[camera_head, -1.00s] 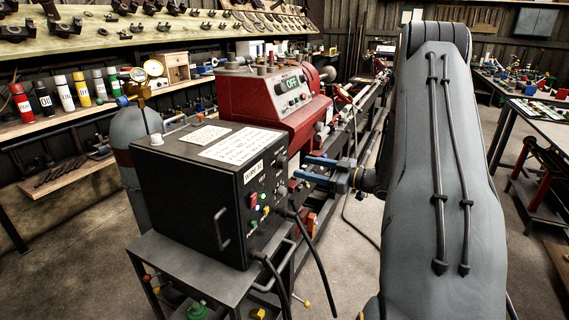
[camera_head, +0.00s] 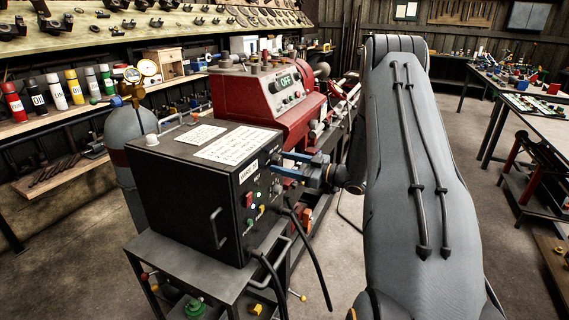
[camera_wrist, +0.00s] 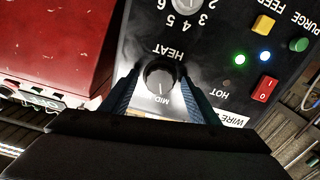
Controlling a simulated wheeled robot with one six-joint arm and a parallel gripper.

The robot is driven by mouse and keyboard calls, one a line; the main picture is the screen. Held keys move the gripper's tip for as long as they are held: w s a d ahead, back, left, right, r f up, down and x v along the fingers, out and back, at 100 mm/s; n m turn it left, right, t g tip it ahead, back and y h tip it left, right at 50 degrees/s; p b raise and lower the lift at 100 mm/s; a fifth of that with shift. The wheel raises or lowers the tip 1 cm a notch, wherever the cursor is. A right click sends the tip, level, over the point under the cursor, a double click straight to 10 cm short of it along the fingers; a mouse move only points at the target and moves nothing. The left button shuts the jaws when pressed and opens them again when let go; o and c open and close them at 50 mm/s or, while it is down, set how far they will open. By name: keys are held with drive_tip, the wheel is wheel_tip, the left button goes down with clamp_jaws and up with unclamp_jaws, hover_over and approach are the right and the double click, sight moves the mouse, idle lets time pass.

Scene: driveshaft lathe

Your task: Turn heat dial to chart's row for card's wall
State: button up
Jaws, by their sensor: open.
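The dark welder box (camera_head: 185,190) stands on a grey cart. Its heat dial (camera_wrist: 160,77), a round dark knob, shows upside down in the wrist view below the printed word HEAT. The dial's white mark appears to point towards the MID label. My gripper (camera_wrist: 159,72) is open, with one blue finger on each side of the dial; I cannot tell whether they touch it. In the head view my gripper (camera_head: 281,163) is at the panel's upper part. A large printed sheet (camera_head: 238,145) and a smaller card (camera_head: 200,135) lie on the box top, their text too small to read.
A numbered knob (camera_wrist: 187,8) is beside the dial. A red rocker switch (camera_wrist: 265,89), a yellow button (camera_wrist: 263,25) and a green button (camera_wrist: 299,44) are on the same panel. The red lathe (camera_head: 265,100) stands close behind. Black cables (camera_head: 305,240) hang from the panel.

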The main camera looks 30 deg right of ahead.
drive_tip(key=shift+c, duration=0.3)
drive_tip(key=c, duration=1)
drive_tip(key=shift+m, duration=0.3)
drive_tip(key=m, duration=0.3)
drive_tip(key=shift+m+p, duration=0.4)
drive_tip(key=m, duration=0.4)
drive_tip(key=shift+m+p, duration=0.3)
drive_tip(key=shift+p, duration=0.1)
drive_tip(key=m, duration=0.4)
drive_tip(key=shift+p, duration=0.4)
drive_tip(key=shift+m+p, duration=0.35)
drive_tip(key=shift+m, duration=2.15)
drive_tip(key=shift+d, duration=0.1)
